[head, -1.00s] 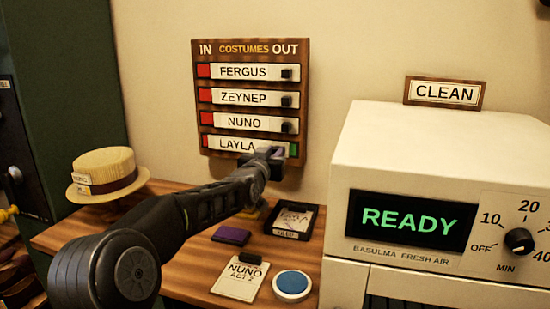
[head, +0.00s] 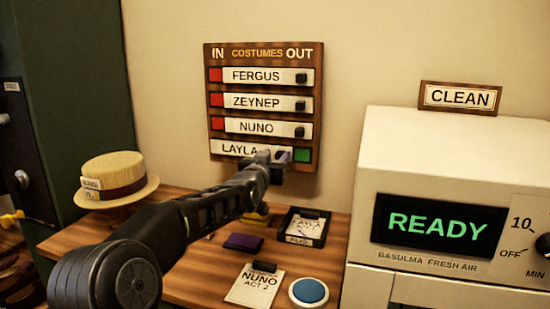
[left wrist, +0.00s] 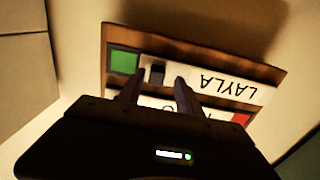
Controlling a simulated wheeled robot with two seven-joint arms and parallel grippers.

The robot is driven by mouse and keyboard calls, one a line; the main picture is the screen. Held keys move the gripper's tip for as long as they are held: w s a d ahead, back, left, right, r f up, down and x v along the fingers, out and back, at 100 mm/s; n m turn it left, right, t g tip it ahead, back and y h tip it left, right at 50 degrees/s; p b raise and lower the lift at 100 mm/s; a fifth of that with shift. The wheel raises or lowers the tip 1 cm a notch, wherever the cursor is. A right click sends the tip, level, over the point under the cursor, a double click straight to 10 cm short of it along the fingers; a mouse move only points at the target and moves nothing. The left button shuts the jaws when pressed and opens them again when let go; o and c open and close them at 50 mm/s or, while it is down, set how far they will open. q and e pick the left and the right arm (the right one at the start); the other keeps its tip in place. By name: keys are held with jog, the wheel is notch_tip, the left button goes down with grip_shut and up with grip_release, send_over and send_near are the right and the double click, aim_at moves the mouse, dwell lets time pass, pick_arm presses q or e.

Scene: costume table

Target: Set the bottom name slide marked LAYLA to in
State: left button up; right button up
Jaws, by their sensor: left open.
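The name board (head: 265,49) hangs on the wall, with IN at its left and OUT at its right. The bottom slide marked LAYLA (head: 235,148) sits at the left end of its row, with a green patch (head: 301,155) bare at the right and no red showing. My left gripper (head: 278,160) is open at the right part of this slide. In the left wrist view, upside down, the LAYLA slide (left wrist: 230,88) has its dark knob (left wrist: 157,74) between the open fingertips (left wrist: 157,87). I cannot tell whether they touch it. My right gripper is out of view.
The FERGUS (head: 256,76), ZEYNEP (head: 257,102) and NUNO (head: 256,127) slides show red at left. Below are a straw hat (head: 118,172), a black tray (head: 318,240), a NUNO card (head: 254,290) and a blue button (head: 309,291). A white machine (head: 440,145) stands right.

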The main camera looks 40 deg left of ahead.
pick_arm(q)
jog(key=b+v, duration=0.1)
jog(key=v, duration=0.6)
jog(key=shift+s, duration=0.35)
jog(key=shift+d+r, duration=0.1)
jog(key=shift+r, duration=0.05)
